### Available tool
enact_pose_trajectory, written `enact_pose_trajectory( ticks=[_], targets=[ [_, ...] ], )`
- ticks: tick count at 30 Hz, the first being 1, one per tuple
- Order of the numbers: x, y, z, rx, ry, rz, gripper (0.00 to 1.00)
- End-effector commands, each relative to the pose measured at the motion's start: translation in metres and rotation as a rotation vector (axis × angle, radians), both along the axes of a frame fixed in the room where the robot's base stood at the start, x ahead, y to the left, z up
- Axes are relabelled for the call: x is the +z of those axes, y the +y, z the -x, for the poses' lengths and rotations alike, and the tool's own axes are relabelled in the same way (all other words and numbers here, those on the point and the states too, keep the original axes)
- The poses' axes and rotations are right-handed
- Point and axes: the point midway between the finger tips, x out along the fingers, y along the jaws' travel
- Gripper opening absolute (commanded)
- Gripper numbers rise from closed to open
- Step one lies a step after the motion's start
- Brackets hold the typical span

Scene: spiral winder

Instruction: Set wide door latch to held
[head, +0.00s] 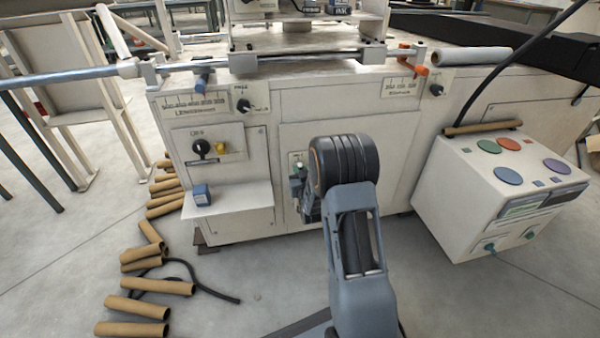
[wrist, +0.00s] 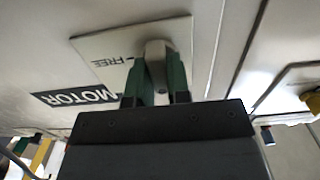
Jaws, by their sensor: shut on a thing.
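The wide door (head: 395,155) is the flat cream panel in the middle of the machine front in the head view. The wide door latch (wrist: 155,47) is a small grey metal handle on this plate. My gripper (wrist: 157,72) has its green fingers on both sides of the latch and is shut on it. The fingers and palm cover part of the plate, so no "held" mark shows. In the head view my arm hides most of the latch.
Left of the door, a small shelf holds a blue box (head: 201,195) below a black knob (head: 202,147). A control box (head: 500,190) with coloured buttons juts out at the right. Cardboard tubes (head: 150,286) and a black cable lie on the floor at left.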

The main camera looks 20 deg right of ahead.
Motion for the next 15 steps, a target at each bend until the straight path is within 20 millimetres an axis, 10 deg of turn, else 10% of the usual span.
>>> enact_pose_trajectory(
  ticks=[15],
  targets=[
    [0.0001,0.0002,0.0003,0.000,0.000,0.000,0.43]
  ],
)
